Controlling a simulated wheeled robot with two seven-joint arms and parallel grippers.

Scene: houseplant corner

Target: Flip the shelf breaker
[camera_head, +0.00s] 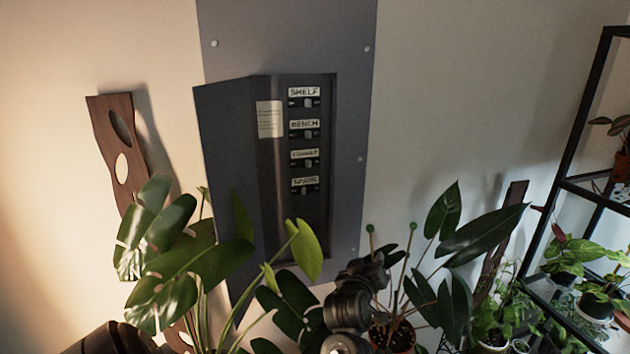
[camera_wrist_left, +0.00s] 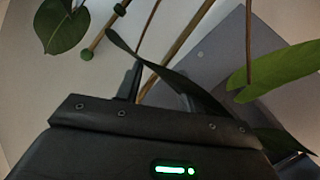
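The breaker panel (camera_head: 318,215) is a dark recessed box on a grey board on the wall, with its door (camera_head: 228,150) swung open to the left. The shelf breaker (camera_head: 308,103) is the top switch, under a "SHELF" label (camera_head: 304,92). The bench breaker (camera_head: 308,134) and further switches sit below it. Which way each switch is thrown is too small to tell. My left gripper (camera_head: 366,266) is below the panel among leaves, apart from the switches. My right gripper is out of view.
A monstera (camera_head: 165,260) crowds the panel's lower left, its leaves overlapping the door. A dark-leaved potted plant (camera_head: 440,290) and green-tipped stakes (camera_head: 370,230) stand around my gripper. A black plant rack (camera_head: 575,130) is at right. The space before the switches looks clear.

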